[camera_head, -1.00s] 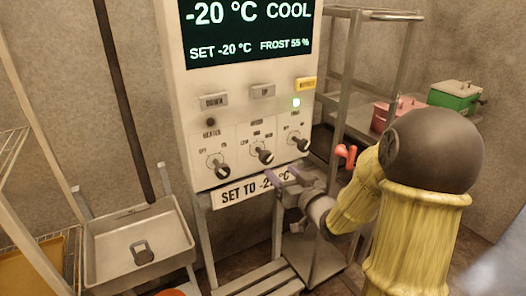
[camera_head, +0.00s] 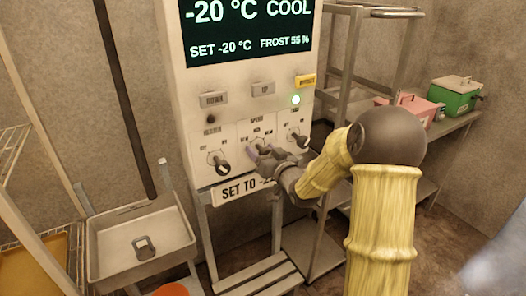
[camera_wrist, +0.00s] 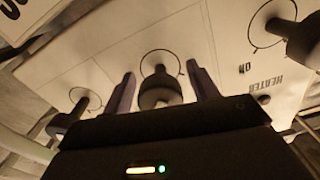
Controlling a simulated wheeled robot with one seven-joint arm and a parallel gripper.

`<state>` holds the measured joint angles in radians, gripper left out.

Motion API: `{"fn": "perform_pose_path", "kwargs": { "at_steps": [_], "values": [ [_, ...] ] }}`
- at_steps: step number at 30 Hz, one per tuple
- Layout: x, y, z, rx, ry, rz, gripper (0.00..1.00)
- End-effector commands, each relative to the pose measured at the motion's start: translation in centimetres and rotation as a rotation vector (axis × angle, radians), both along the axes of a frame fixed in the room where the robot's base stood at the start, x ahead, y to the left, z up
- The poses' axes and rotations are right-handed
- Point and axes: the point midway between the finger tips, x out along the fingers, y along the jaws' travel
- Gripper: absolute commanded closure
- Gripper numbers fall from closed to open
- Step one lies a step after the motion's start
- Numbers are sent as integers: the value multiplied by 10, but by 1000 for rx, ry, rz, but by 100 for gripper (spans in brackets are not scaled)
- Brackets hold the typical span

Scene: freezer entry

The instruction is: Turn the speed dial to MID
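The speed dial (camera_head: 261,145) is the middle of three dark knobs on the white control panel (camera_head: 240,72). My gripper (camera_head: 262,151) is at it and partly covers it in the head view. In the wrist view, the speed dial (camera_wrist: 160,88) stands between the two purple fingers of my open gripper (camera_wrist: 163,90). A gap shows on each side of the knob, so the fingers are around it and apart from it. The knob's pointer setting cannot be read.
The heater dial (camera_head: 218,162) is left of the speed dial, and another dial (camera_head: 298,141) is to its right. A sink (camera_head: 140,240) stands lower left.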

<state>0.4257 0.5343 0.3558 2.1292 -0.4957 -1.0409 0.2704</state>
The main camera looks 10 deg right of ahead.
Motion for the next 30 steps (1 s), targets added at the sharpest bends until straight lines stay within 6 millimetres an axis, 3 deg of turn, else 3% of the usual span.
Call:
{"fn": "perform_pose_path", "kwargs": {
  "at_steps": [1,7,20,30],
  "values": [
    [0,0,0,0,0,0,49],
    [0,0,0,0,0,0,86],
    [0,0,-2,-58,-20,0,86],
    [0,0,-5,-261,-89,-1,86]
  ]
}}
